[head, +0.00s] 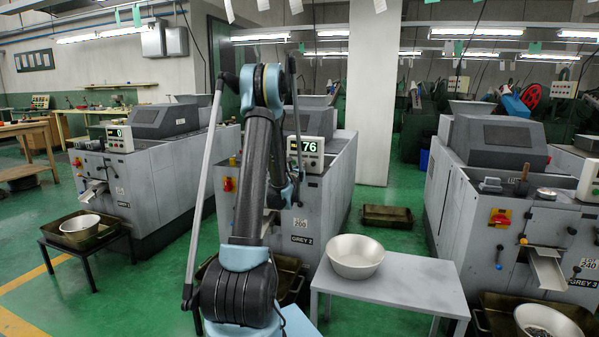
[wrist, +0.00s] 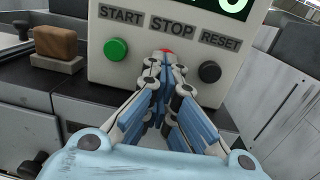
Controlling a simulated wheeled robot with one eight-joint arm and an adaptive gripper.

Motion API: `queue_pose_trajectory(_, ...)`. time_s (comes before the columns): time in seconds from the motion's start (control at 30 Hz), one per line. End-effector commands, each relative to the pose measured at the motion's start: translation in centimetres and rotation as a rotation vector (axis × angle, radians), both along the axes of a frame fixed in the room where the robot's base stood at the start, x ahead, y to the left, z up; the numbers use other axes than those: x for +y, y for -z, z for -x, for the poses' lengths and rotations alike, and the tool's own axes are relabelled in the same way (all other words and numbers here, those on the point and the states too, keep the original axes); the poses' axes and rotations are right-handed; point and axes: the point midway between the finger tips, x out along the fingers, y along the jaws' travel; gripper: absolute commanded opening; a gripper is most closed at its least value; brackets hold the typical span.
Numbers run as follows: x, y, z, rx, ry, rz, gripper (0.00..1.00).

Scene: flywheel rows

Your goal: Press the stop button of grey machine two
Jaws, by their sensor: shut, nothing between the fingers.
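Grey machine two (head: 330,205), labelled GREY 2, stands in the middle of the head view, partly hidden by my arm. Its control box (head: 315,165) has a lit display reading 76. In the wrist view the control panel (wrist: 220,60) has START, STOP and RESET labels. The red stop button (wrist: 165,51) shows only as a small sliver under STOP, mostly covered by my fingertips. My gripper (wrist: 163,62) is shut and empty, its tips at the button; I cannot tell whether they touch it. The green start button (wrist: 116,49) is left, the black reset button (wrist: 209,71) right.
A brown block (wrist: 56,42) sits on a ledge left of the panel. A table (head: 400,287) with a metal bowl (head: 355,256) stands in front of machine two. Grey machine three (head: 480,205) is at right, another grey machine (head: 160,175) at left, with green floor between.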

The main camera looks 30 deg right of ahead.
Motion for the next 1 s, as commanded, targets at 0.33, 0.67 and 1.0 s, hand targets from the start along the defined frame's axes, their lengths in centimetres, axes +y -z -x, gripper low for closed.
queue_pose_trajectory(0.33, -0.5, 0.1, -0.4, 0.001, 0.004, 0.001, 0.0)
queue_pose_trajectory(0.67, 3.6, 0.1, 2.9, 0.0, 0.005, 0.001, 0.0)
queue_pose_trajectory(1.0, 8.5, 0.4, 7.2, -0.001, 0.003, 0.002, 0.0)
